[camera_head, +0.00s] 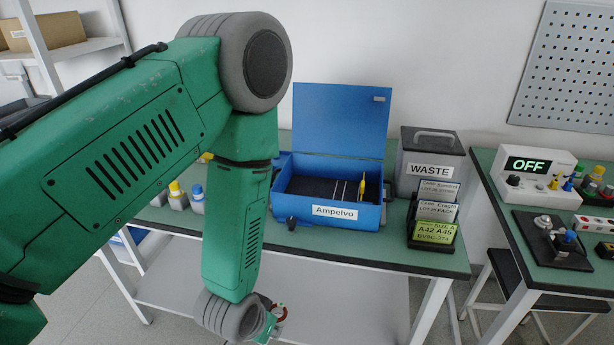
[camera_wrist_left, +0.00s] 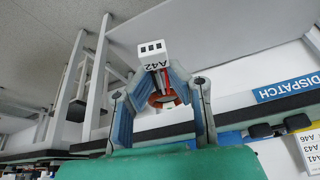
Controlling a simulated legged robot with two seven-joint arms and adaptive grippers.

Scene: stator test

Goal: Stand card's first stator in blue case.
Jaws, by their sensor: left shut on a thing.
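The blue case (camera_head: 284,207) stands open on the green bench with its lid up, labelled "Ampelvo". Its dark inside shows thin pale dividers and a yellow item (camera_head: 362,187) at the right. My left gripper (camera_head: 272,322) is low in front of the bench. It is shut on a stator (camera_head: 280,312), partly hidden by the gripper. In the left wrist view the stator has a white block (camera_wrist_left: 154,55) marked "A42", red wires and a copper-coloured ring (camera_wrist_left: 160,100). My right gripper is out of view.
A grey WASTE bin (camera_head: 428,165) stands behind the card rack. Small bottles (camera_head: 178,196) with yellow and blue caps are left of the case. A tester reading OFF (camera_head: 535,175) is on the right bench. My left arm covers the bench's left part.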

